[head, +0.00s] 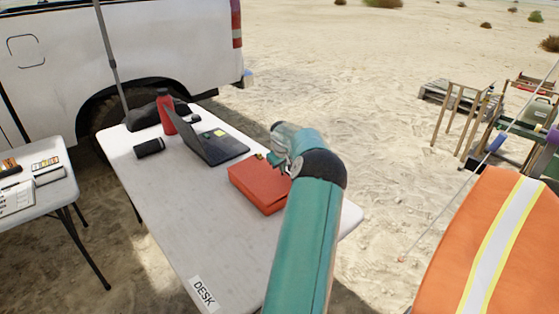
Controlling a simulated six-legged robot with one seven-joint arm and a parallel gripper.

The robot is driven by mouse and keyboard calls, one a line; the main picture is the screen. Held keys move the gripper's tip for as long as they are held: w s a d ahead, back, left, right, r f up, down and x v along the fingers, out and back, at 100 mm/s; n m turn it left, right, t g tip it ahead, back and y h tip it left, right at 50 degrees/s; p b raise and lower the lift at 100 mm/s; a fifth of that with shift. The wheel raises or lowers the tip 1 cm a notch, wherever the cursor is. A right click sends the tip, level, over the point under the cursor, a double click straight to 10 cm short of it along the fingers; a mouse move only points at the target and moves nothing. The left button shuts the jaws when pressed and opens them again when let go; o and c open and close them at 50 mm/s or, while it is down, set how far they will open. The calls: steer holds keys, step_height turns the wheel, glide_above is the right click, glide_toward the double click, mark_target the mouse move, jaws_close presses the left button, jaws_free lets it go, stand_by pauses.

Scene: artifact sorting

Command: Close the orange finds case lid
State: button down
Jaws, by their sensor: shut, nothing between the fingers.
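The orange finds case (258,187) lies on the white desk, right of the laptop. Its lid looks down and flat on the base, with no open gap that I can see from here. My gripper (275,161) is shut and empty at the far right corner of the case, just over its back edge. I cannot tell whether it touches the lid. My teal forearm and dark wrist hide the right side of the case.
The desk (185,225) is bare in front of the case. An open laptop (218,148), a red bottle (167,112) and a black cylinder (149,148) stand behind. A second table (50,190) is at left, a white truck behind, and an orange striped item (480,245) at right.

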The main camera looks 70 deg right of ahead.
steer(key=shift+s+d+f, duration=0.35)
steer(key=shift+d+f, duration=0.2)
steer(key=shift+f, duration=0.1)
steer(key=shift+f, duration=0.1)
steer(key=shift+s+d+f, duration=0.2)
steer(key=shift+d+f, duration=0.1)
steer(key=shift+f, duration=0.25)
steer(key=shift+s+d+f, duration=0.15)
steer(key=shift+d+f, duration=0.1)
steer(key=shift+f, duration=0.25)
